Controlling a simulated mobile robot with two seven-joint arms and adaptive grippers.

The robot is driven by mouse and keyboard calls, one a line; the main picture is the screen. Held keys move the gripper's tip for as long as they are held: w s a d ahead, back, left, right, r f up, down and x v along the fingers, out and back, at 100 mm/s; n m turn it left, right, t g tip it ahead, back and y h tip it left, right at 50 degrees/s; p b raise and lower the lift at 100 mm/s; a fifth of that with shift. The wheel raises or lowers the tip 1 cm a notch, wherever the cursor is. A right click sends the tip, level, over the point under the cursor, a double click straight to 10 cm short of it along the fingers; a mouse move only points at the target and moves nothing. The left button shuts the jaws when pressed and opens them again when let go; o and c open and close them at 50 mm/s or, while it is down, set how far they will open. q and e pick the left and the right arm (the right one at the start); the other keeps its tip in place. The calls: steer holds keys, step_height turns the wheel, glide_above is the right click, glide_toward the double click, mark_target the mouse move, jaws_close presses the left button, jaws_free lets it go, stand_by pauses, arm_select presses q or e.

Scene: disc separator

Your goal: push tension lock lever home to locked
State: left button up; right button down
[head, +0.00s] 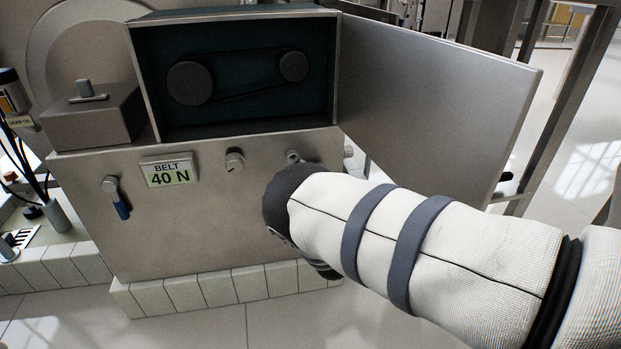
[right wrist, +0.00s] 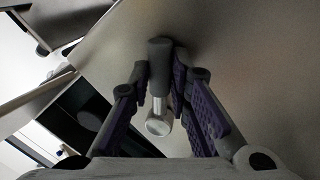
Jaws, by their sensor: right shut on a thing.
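The tension lock lever (right wrist: 160,58) shows in the right wrist view as a dark rounded grip on a short metal stem with a round metal end. My right gripper (right wrist: 162,80) has its purple-padded fingers on both sides of the lever and is shut on it. In the head view my right arm reaches to the right part of the machine's front panel (head: 220,235). It hides the fingers and most of the lever there; a small round metal fitting (head: 293,156) shows just above. My left gripper is not in view.
A display (head: 170,172) reads "BELT 40 N". A blue-handled lever (head: 118,200) hangs at the panel's left, and a knob (head: 234,160) sits mid-panel. The open housing (head: 238,20) holds two pulleys. Its open door (head: 440,95) stands close above my right arm.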

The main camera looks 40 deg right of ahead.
steer(key=w+a+f+m+g+p, duration=0.1)
steer(key=a+m, duration=0.4)
steer(key=m, duration=0.6)
steer(key=shift+w+f+m+g+h, duration=0.3)
steer(key=shift+w+f+g, duration=0.5)
steer(key=shift+w, duration=0.2)
steer(key=shift+a, duration=0.1)
steer(key=c, duration=1.5)
jaws_free()
steer(key=v, duration=1.2)
steer(key=shift+r, duration=0.1)
